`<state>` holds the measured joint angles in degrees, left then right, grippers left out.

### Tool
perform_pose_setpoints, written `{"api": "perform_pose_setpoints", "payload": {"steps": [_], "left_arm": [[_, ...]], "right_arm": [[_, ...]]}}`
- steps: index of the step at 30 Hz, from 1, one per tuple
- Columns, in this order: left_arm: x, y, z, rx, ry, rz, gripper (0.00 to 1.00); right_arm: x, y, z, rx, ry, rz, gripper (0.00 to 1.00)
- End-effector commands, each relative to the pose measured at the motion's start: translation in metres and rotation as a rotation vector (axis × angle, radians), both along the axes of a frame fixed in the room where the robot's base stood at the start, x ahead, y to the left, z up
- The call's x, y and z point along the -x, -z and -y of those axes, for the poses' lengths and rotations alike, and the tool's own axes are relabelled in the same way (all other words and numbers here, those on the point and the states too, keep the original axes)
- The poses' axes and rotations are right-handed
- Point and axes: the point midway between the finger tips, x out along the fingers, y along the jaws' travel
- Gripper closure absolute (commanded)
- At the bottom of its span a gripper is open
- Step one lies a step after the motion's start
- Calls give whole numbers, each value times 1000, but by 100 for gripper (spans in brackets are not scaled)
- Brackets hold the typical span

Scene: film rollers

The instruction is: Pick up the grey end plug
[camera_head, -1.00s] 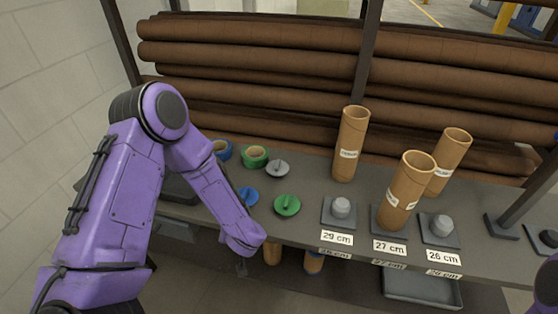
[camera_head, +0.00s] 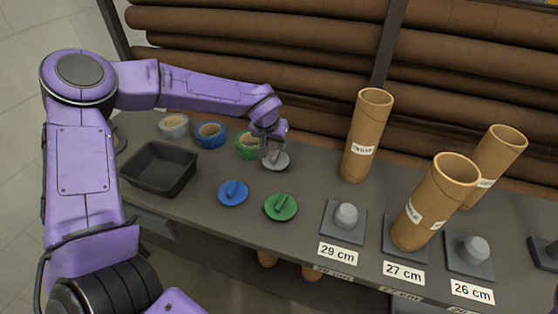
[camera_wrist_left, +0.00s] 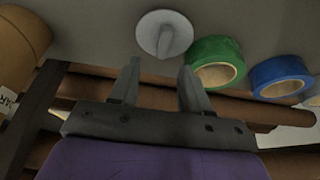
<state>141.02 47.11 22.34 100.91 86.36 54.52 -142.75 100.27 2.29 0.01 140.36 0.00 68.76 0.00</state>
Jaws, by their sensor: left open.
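The grey end plug (camera_head: 275,162) is a round disc with a raised grip bar, lying on the grey bench beside the green tape roll. In the left wrist view the plug (camera_wrist_left: 164,33) shows whole, just beyond the fingertips, with its bar roughly in line with the gap. My left gripper (camera_head: 271,148) is open and empty, above and close to the plug; its fingers partly cover the plug in the head view. The left fingers also show in the wrist view (camera_wrist_left: 160,67). My right gripper is out of view.
The green roll (camera_head: 246,146) stands close to the left gripper, with a blue roll (camera_head: 210,134) beyond. Blue (camera_head: 233,193) and green (camera_head: 280,207) plugs lie in front. A black tray (camera_head: 158,169) is left. A cardboard tube (camera_head: 366,135) stands right; brown rollers line the back.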

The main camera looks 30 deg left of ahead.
Motion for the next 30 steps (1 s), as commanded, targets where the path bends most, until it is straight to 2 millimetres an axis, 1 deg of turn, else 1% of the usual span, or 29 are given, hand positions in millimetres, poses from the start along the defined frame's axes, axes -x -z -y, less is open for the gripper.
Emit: {"api": "perform_pose_setpoints", "payload": {"steps": [1,7,13,16,21,22,23,24,26,30], "left_arm": [[-3,9,0,-2,2,-4,53],[-12,31,-4,-2,2,-3,53],[-22,65,-11,-4,0,-3,53],[-25,70,-12,-3,0,-1,53],[-25,71,-12,-2,0,0,53],[-25,71,-12,-2,0,0,56],[-25,71,-12,-2,0,0,66],[-25,71,-12,-2,0,-1,79],[-25,71,-12,-2,0,-1,99],[-25,70,-12,-3,0,-1,100]], "right_arm": [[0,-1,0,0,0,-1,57],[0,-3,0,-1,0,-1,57],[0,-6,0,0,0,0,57],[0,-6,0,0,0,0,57],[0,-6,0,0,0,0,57],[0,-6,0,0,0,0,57],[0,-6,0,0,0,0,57],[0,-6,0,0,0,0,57],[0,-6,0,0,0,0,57],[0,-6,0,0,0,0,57]]}}
